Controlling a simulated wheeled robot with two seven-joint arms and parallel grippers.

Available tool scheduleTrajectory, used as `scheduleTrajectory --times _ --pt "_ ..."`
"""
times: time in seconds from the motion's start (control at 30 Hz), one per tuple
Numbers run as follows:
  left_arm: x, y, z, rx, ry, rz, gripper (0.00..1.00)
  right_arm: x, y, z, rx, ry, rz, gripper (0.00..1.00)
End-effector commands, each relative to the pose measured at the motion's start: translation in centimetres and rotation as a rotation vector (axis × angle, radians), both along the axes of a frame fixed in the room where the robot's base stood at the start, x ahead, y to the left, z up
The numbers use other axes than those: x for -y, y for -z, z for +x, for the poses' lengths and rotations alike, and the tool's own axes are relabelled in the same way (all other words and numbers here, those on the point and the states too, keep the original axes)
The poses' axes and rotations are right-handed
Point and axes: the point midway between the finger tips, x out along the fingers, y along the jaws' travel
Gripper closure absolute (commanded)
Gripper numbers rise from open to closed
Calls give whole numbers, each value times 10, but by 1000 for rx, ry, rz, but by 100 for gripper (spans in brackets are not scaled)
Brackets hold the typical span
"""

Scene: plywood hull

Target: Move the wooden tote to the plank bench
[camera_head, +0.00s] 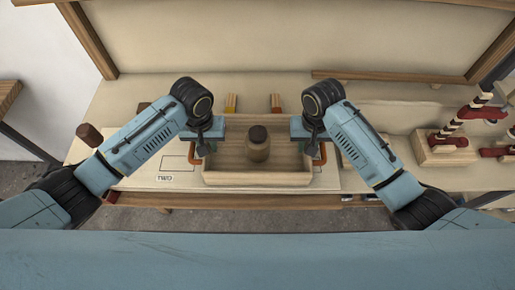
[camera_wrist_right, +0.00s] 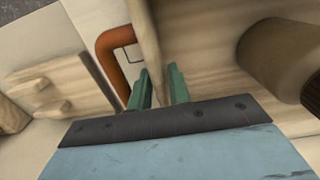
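The wooden tote (camera_head: 256,179) is an open box on the pale worktop in the middle of the head view, with an orange handle at each end. A wooden jar with a dark lid (camera_head: 257,146) stands inside it. My left gripper (camera_head: 205,142) is at the tote's left end; its fingers are too small and hidden to read. My right gripper (camera_head: 308,142) is at the right end. In the right wrist view its green fingers (camera_wrist_right: 160,84) lie close together on either side of the tote's wall (camera_wrist_right: 147,30), beside the orange handle (camera_wrist_right: 108,58).
A brown-topped peg (camera_head: 89,134) is on the left, near a label reading "TWO" (camera_head: 164,178). A wooden block with red and striped parts (camera_head: 445,150) stands on the right. A raised wooden rail (camera_head: 390,77) runs along the back.

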Motion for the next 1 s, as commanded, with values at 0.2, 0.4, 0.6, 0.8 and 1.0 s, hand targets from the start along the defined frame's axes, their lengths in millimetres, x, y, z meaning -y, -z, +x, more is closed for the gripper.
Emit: scheduleTrajectory --times 0.2,0.4,0.6,0.8,1.0 --pt "0 8 0 1 0 0 81 0 8 0 0 0 0 81" --pt "0 8 0 1 0 0 81 0 8 0 0 0 0 81" --pt "0 8 0 1 0 0 100 0 8 0 0 0 0 100" --pt "0 8 0 1 0 0 100 0 8 0 0 0 0 100" --pt "0 7 1 3 0 -1 100 0 7 1 3 0 1 100"
